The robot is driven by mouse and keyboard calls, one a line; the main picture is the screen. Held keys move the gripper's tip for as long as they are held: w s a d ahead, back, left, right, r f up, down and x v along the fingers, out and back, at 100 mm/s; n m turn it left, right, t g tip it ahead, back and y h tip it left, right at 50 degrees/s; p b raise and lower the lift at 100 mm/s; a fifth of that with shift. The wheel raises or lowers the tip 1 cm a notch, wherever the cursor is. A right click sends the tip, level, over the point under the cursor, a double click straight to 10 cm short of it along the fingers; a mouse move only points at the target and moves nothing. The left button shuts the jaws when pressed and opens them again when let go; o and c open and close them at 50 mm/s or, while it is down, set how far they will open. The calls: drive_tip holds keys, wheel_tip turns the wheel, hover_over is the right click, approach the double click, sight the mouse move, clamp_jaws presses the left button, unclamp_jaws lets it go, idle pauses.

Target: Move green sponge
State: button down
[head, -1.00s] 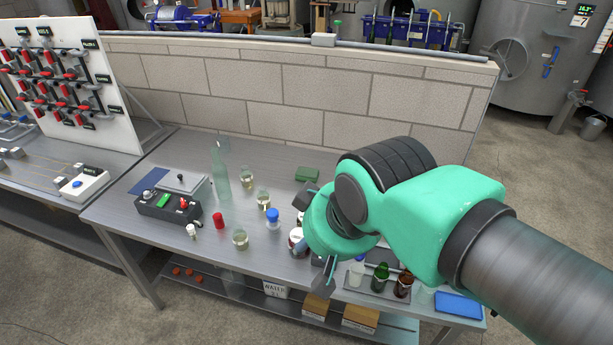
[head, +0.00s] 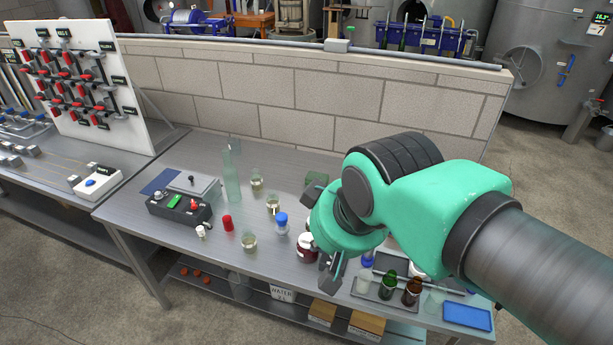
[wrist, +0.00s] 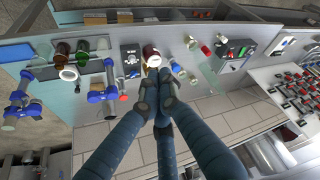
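The green sponge (head: 317,178) lies at the back of the steel table, close to the wall, in the head view. My gripper's green wrist covers its right and lower side. I cannot make the sponge out in the wrist view, where the fingers cover part of the table. My gripper (wrist: 158,76) shows there as dark blue fingers running from the bottom edge towards the middle, tips close together. In the head view the wrist hides most of the fingers. One dark finger shows below the wrist, over the tabletop. I see nothing held, and the finger gap is unclear.
Bottles and jars crowd the table: a tall clear bottle (head: 231,178), a blue-capped bottle (head: 281,222), a dark red jar (head: 306,249) and a tray (head: 372,291) of small bottles. A black control box (head: 179,209) stands left. The block wall (head: 290,105) borders the back.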

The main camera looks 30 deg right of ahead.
drive_tip(key=w+d+r+n+g+p, duration=0.1)
drive_tip(key=w+d+r+p, duration=0.15)
drive_tip(key=w, duration=0.75)
drive_tip(key=w+d+r+n+p, duration=0.1)
drive_tip(key=w+r, duration=0.2)
drive_tip(key=w, duration=0.7)
drive_tip(key=w+d+r+n+g+p, duration=0.1)
drive_tip(key=w+d+r+p, duration=0.15)
drive_tip(key=w, duration=0.75)
drive_tip(key=w+d+f+n+g+p, duration=0.1)
drive_tip(key=w+d+f+p, duration=0.15)
drive_tip(key=w, duration=0.65)
drive_tip(key=w+d+f+n+g+p, duration=0.1)
drive_tip(key=w+d+f, duration=0.25)
drive_tip(key=w, duration=0.65)
drive_tip(key=w+d+f+n+p, duration=0.1)
drive_tip(key=w+d+f, duration=0.2)
drive_tip(key=f, duration=0.6)
drive_tip(key=w+d+f+n+g+p, duration=0.1)
drive_tip(key=w+d+f+p, duration=0.1)
drive_tip(key=w+f, duration=0.5)
drive_tip(key=w+d+f+n+p, duration=0.1)
drive_tip(key=w+d+f, duration=0.4)
drive_tip(key=f, duration=0.6)
drive_tip(key=shift+w+f+n+g+p, duration=0.3)
drive_tip(key=shift+w+f+n+p, duration=0.1)
drive_tip(key=shift+w, duration=0.1)
drive_tip(key=shift+d+f, duration=0.1)
